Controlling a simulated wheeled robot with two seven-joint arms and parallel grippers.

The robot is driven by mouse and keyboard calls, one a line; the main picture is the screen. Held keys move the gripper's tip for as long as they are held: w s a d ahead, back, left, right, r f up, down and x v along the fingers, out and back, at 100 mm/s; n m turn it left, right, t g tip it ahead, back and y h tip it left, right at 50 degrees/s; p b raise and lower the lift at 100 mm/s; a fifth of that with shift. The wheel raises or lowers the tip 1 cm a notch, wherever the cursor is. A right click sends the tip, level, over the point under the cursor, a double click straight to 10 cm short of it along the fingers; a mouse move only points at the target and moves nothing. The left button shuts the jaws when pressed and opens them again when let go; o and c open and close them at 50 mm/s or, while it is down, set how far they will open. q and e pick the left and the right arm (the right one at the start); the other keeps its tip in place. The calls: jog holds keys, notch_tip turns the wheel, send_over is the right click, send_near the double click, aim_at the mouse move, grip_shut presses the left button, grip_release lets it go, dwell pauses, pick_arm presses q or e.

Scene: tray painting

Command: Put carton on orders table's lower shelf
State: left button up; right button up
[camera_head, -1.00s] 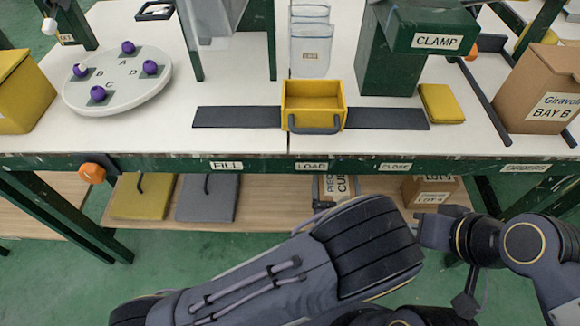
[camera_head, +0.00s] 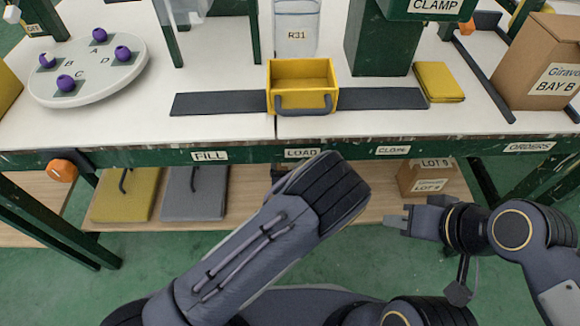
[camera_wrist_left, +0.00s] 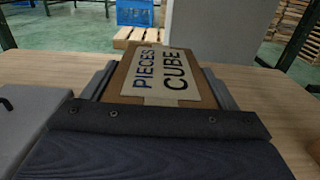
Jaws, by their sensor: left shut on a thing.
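A brown carton with a white label reading PIECES CUBE (camera_wrist_left: 165,77) sits between the fingers of my left gripper (camera_wrist_left: 158,88) in the left wrist view. The grey fingers press along its two sides, over the wooden lower shelf (camera_wrist_left: 285,85). I cannot tell whether it touches the shelf. In the head view my left forearm hides this gripper and the carton. My right gripper (camera_head: 396,218) is low at the right, in front of the shelf, with nothing visible in it; its jaw opening is unclear. The ORDERS label (camera_head: 529,147) marks the table edge at the far right.
On the lower shelf are a yellow pad (camera_head: 125,195), a grey pad (camera_head: 195,192) and a LOT 9 box (camera_head: 425,177). Green table legs (camera_head: 485,185) stand at the sides. A yellow bin (camera_head: 303,75) and a BAY B box (camera_head: 540,65) are on the tabletop.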

pick_arm(q)
jog(key=shift+w+a+f+b, duration=0.15)
jog(key=shift+f+b, duration=0.25)
jog(key=shift+f, duration=0.55)
jog(key=shift+w+a+f+b, duration=0.15)
jog(key=shift+f+b, duration=0.2)
jog(key=shift+f, duration=0.6)
jog(key=shift+d+f, duration=0.1)
jog(key=shift+f, duration=0.05)
